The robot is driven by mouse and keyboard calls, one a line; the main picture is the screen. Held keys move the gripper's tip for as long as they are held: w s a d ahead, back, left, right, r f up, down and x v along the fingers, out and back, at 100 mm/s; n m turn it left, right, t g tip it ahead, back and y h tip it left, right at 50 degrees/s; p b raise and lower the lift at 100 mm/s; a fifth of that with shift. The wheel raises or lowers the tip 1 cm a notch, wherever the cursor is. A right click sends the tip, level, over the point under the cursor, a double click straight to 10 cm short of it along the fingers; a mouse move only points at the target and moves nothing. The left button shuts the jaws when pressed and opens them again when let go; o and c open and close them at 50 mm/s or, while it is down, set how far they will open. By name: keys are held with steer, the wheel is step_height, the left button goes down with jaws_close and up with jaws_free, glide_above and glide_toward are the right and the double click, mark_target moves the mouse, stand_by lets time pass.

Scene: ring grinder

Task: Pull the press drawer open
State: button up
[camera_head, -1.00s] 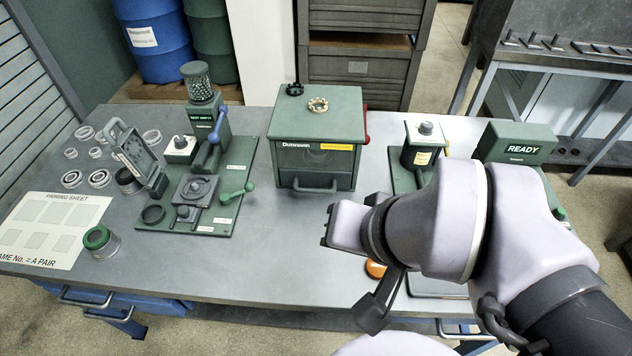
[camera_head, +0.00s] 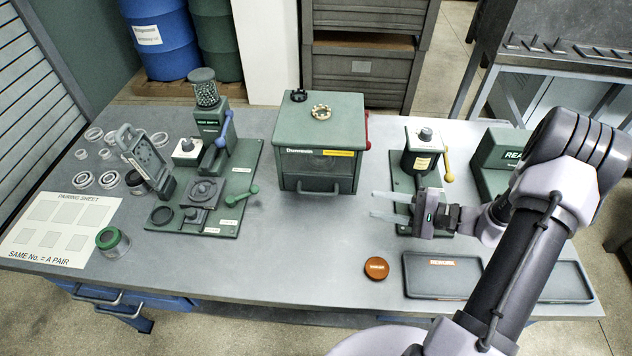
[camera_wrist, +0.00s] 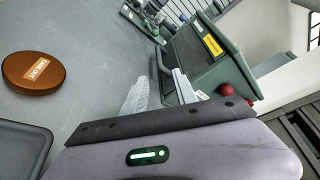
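The green press box (camera_head: 318,125) stands at the middle back of the bench, with a yellow label on its front. Its drawer front (camera_head: 300,183) is low on the box and looks closed, with a grey bar handle (camera_head: 318,191). My gripper (camera_head: 374,204) is to the right of the handle and nearer the front, apart from it, fingers pointing left. The two pale fingers are spread and nothing is between them.
An orange round puck (camera_head: 376,267) and a dark tray (camera_head: 442,276) lie at the front right. A green station with a yellow lever (camera_head: 448,165) stands behind my gripper. A green fixture board (camera_head: 240,190) is left of the box. The bench before the box is clear.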

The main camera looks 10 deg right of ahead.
mark_target(324, 195)
steer(key=b+x, duration=0.3)
steer(key=x, duration=1.4)
steer(key=shift+s+a+f, duration=0.1)
steer(key=shift+a, duration=0.15)
jaws_close()
stand_by(0.4)
